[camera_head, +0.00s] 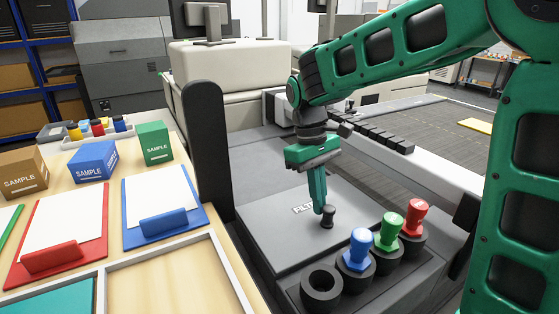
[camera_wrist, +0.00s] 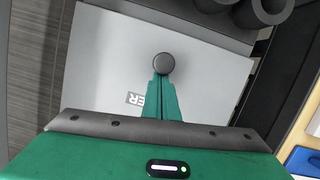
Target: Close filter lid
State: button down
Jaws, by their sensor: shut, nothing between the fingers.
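The filter lid (camera_head: 275,237) is a flat grey panel with white lettering, partly hidden by my gripper in the head view. It looks flat or nearly flat; I cannot tell whether it is fully closed. A dark round knob (camera_head: 328,216) stands on it. In the wrist view the lid (camera_wrist: 105,75) is a light grey plate, with the knob (camera_wrist: 164,63) right at my fingertips. My gripper (camera_head: 320,210) points down with its green fingers together and empty, beside the knob. I cannot tell whether the fingers touch the knob or lid.
Blue (camera_head: 359,248), green (camera_head: 388,230) and red (camera_head: 414,215) stoppers stand in dark ring holders near the lid, with an empty ring (camera_head: 321,286) beside them. A tall black post (camera_head: 207,145) rises left of the lid. A wooden table with clipboards and sample boxes lies further left.

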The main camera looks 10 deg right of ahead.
aim_at(310, 212)
jog(key=shift+s+d, duration=0.1)
jog(key=shift+s, duration=0.25)
jog(key=v, duration=1)
jog(key=shift+w+r, duration=0.3)
jog(key=shift+w, duration=0.15)
